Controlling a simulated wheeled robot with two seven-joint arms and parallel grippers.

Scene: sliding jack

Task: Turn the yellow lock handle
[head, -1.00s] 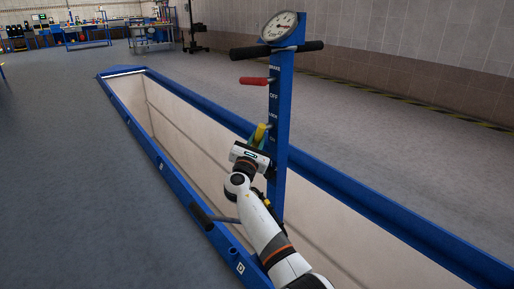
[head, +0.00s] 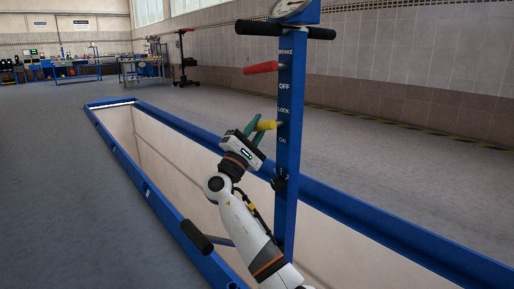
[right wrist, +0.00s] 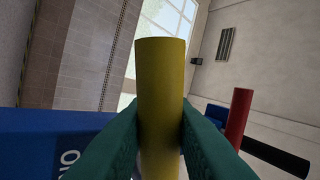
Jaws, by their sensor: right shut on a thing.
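The handle's free end shows beyond the fingers. My left gripper is not in view.
A red handle (head: 261,68) and a black crossbar (head: 286,30) with a gauge (head: 290,8) are higher on the post. Below lies a long pit with a blue rim (head: 140,178). A black-gripped lever (head: 197,236) is at lower left. Workbenches stand far back.

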